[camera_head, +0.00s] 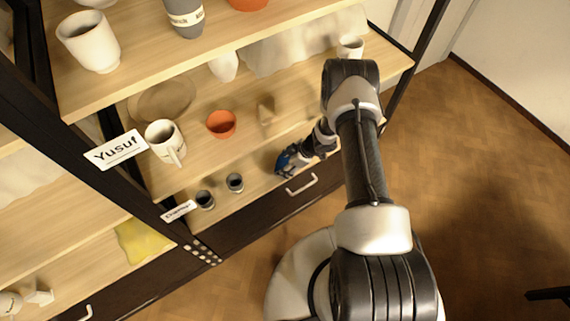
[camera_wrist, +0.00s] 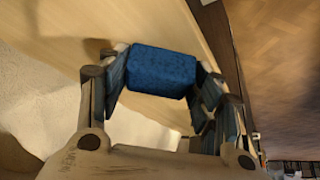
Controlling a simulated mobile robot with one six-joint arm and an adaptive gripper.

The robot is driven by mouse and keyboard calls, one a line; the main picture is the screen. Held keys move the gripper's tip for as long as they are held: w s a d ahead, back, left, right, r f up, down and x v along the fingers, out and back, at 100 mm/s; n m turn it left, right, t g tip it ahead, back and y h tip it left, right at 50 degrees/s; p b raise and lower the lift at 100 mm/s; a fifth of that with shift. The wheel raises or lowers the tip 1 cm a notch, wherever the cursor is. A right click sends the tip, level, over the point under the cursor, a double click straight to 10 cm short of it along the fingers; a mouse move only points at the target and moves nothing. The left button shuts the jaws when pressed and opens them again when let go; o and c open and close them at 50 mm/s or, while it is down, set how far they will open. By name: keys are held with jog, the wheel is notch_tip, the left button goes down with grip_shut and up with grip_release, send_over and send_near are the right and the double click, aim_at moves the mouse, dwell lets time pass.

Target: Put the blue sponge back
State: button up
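The blue sponge (camera_wrist: 160,72) is a block between the two fingers of my gripper (camera_wrist: 162,82) in the wrist view. A finger lies against each side of it, so my gripper is shut on it. In the head view my gripper (camera_head: 292,161) is at the lower shelf board, just above the drawer front, with a patch of blue at its end. The fingers hide part of the sponge's sides. I cannot tell whether the sponge touches the board (camera_wrist: 185,30).
Two small dark cups (camera_head: 235,182) stand left of my gripper on the lower board. The shelf above holds an orange bowl (camera_head: 221,124) and a white mug (camera_head: 164,141). A yellow cloth-like piece (camera_head: 143,240) lies in the left bay.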

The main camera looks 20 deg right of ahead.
jog(key=o, duration=0.4)
jog(key=shift+r, duration=0.1)
jog(key=shift+r+p, duration=0.2)
jog(key=shift+p, duration=0.1)
jog(key=p+v, duration=0.3)
jog(key=v, duration=0.8)
jog(key=shift+d+r+p, duration=0.25)
jog(key=shift+r+p, duration=0.05)
jog(key=shift+p, duration=0.05)
jog(key=shift+s, duration=0.1)
